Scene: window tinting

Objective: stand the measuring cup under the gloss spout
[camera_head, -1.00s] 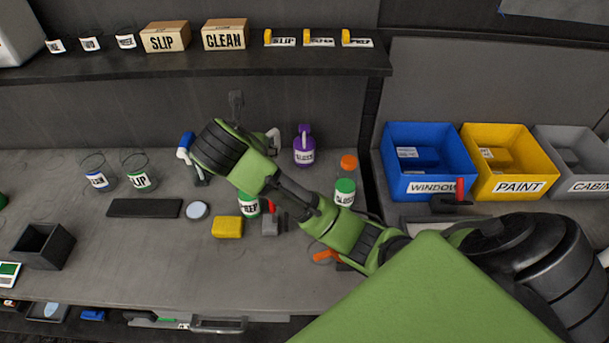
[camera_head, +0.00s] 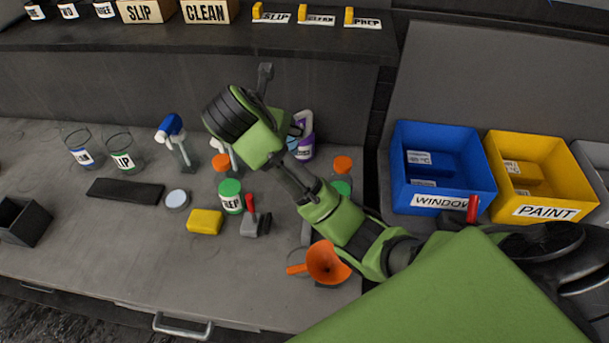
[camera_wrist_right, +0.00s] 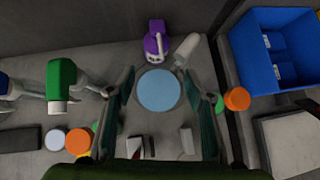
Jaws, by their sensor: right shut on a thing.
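My right gripper (camera_wrist_right: 160,74) is closed around a round light-blue thing (camera_wrist_right: 158,92), seen from above between the two fingers. It is probably the measuring cup, but its sides are hidden. A bit of light blue (camera_head: 292,141) also shows behind my right wrist in the head view, where the fingertips are hidden. A purple jug (camera_wrist_right: 157,40) stands just beyond the disc, and also shows in the head view (camera_head: 306,122); its label is hard to read. A pale spout-like piece (camera_wrist_right: 189,52) is beside the jug, close to the disc's far right edge. My left gripper is not in view.
A green-capped PREP bottle (camera_head: 230,197), a yellow sponge (camera_head: 205,222) and an orange funnel (camera_head: 326,262) lie nearer on the bench. A blue-topped spray bottle (camera_head: 173,135) stands left. Blue (camera_head: 440,201) and yellow (camera_head: 545,210) bins are right.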

